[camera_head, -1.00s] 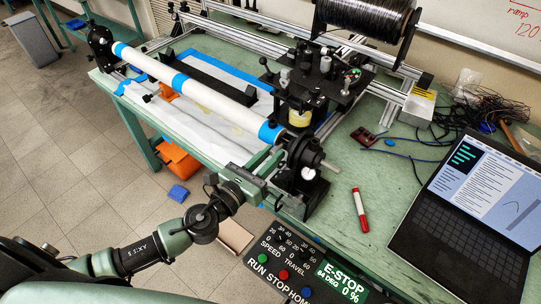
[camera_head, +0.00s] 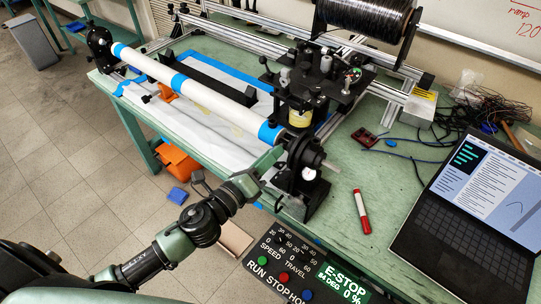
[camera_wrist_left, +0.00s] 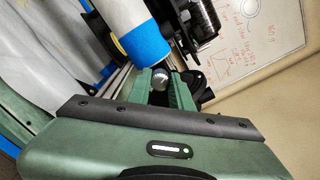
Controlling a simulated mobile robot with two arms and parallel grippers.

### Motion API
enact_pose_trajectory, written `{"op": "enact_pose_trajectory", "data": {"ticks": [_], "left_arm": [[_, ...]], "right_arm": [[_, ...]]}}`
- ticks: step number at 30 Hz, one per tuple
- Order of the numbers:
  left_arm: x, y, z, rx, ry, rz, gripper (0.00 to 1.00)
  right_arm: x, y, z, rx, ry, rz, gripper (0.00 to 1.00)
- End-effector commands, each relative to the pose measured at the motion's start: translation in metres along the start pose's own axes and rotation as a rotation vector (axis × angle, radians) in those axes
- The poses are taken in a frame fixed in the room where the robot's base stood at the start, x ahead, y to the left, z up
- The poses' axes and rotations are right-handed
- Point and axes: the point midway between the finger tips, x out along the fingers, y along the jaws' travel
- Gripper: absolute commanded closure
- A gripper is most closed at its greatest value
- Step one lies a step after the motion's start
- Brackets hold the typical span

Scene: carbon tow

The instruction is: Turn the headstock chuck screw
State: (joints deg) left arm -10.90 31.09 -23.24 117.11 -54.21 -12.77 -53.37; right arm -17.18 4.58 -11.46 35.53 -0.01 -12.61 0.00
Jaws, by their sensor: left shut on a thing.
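The black headstock chuck (camera_head: 302,148) sits at the near right end of the white tube (camera_head: 200,92), next to a band of blue tape (camera_head: 269,133). My left gripper (camera_head: 275,157) is at the near side of the chuck, its body turned edge-on in the head view. In the left wrist view, its green fingers (camera_wrist_left: 161,88) are closed around a small round grey screw head (camera_wrist_left: 161,79), just below the blue tape. In the head view, the fingertips and chuck overlap, and the screw is hard to make out. My right gripper is not in view.
A red and white marker (camera_head: 361,211) and an open laptop (camera_head: 475,215) lie right of the headstock. A control panel (camera_head: 300,268) with buttons is in front. The black spool (camera_head: 365,18) stands on the frame behind.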

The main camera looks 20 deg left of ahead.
Motion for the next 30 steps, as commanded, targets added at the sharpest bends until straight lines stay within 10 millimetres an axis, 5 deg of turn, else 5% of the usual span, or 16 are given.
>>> {"op": "enact_pose_trajectory", "data": {"ticks": [22, 23, 30], "left_arm": [[-0.0001, 0.0005, -0.0002, -0.086, 0.0, 0.001, 1.0], [-0.0001, 0.0005, -0.0002, -0.086, 0.0, 0.001, 0.71], [-0.0001, 0.0003, -0.0001, -0.085, 0.0, 0.001, 0.7]], "right_arm": [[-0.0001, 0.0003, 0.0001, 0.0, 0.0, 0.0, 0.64], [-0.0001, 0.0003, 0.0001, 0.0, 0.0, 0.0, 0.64], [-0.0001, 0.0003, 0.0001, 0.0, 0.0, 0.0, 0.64]]}}
